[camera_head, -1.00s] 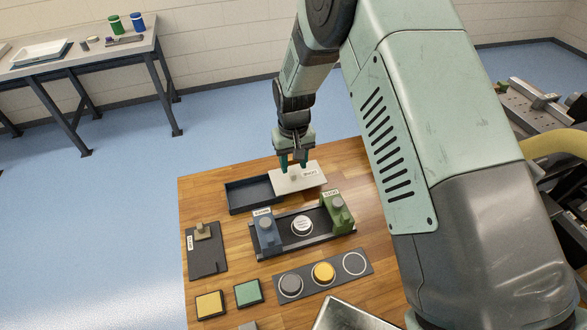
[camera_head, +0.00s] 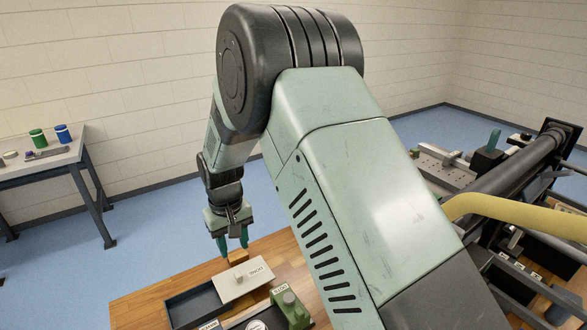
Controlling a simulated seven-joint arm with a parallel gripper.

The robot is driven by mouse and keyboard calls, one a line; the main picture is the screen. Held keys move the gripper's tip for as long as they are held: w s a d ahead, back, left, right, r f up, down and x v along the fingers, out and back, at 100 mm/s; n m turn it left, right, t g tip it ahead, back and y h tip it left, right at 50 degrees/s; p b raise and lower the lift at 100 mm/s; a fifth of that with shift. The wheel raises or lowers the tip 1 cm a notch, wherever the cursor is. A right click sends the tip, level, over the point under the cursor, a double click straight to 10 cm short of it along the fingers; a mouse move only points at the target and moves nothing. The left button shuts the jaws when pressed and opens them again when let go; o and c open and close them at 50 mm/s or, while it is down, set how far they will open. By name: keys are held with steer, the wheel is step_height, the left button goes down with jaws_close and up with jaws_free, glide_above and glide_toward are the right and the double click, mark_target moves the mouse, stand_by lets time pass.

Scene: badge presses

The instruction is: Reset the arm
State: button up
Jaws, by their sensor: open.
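My gripper (camera_head: 233,246) hangs at the end of my raised arm, with its two teal fingers pointing down and apart. It is open and empty, above the far part of the wooden table. Below and in front of it is a white labelled lid (camera_head: 245,283) with a small knob, lying partly over a dark blue tray (camera_head: 187,309). The fingertips look clear of the knob.
The wooden table (camera_head: 150,300) has bare surface at left. A side bench (camera_head: 30,166) holds cups. Machinery with a yellow hose (camera_head: 510,203) is at right.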

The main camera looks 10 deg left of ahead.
steer(key=s+d+r+m+t, duration=0.15)
steer(key=d+r+m, duration=0.25)
steer(key=d+r, duration=1.7)
steer(key=s+d+r+m+t, duration=0.2)
steer(key=s+d+r, duration=0.2)
steer(key=s+d, duration=0.3)
steer(key=s+d+r+m+t, duration=0.2)
steer(key=s+d+r, duration=0.2)
steer(key=s+d, duration=0.4)
steer(key=s, duration=0.3)
steer(key=shift+m, duration=0.3)
